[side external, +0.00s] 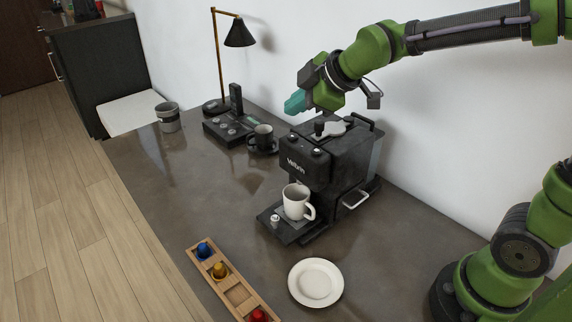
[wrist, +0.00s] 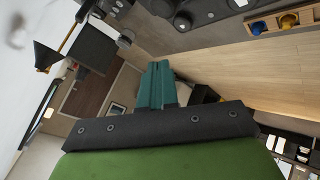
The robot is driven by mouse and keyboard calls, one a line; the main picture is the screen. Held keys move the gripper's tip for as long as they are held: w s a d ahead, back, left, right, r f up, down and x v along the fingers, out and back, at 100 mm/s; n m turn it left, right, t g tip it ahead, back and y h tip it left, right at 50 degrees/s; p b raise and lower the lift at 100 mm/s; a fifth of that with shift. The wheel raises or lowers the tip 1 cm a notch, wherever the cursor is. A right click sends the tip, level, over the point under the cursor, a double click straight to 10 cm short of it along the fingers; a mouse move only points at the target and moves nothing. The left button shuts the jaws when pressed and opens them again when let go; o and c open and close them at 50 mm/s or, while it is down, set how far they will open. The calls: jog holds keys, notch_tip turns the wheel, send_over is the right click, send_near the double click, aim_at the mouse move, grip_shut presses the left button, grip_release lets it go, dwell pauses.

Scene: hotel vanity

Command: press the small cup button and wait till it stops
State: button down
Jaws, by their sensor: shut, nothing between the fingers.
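A black coffee machine (side external: 330,165) stands on the dark counter. Two small round buttons (side external: 306,146) show on the top front of it; which one is the small cup button I cannot tell. A white cup (side external: 297,201) stands upright on its drip tray below the spout. My gripper (side external: 292,105) is shut and empty, its teal fingers above and behind the machine's top, apart from it. In the wrist view the fingers (wrist: 157,85) are together and the buttons are not clearly visible.
A white saucer (side external: 316,283) and a wooden capsule tray (side external: 238,295) with coloured capsules lie in front. A dark cup (side external: 262,138), a black telephone (side external: 229,127), a lamp (side external: 238,35) and a grey canister (side external: 167,117) stand to the left. A wall runs behind the machine.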

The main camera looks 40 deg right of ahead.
aim_at(296, 138)
jog(key=shift+f, duration=1.6)
dwell(0.8)
jog(key=shift+f, duration=0.4)
jog(key=shift+f, duration=0.35)
dwell(0.7)
jog(key=shift+r, duration=0.75)
jog(key=shift+r, duration=2.55)
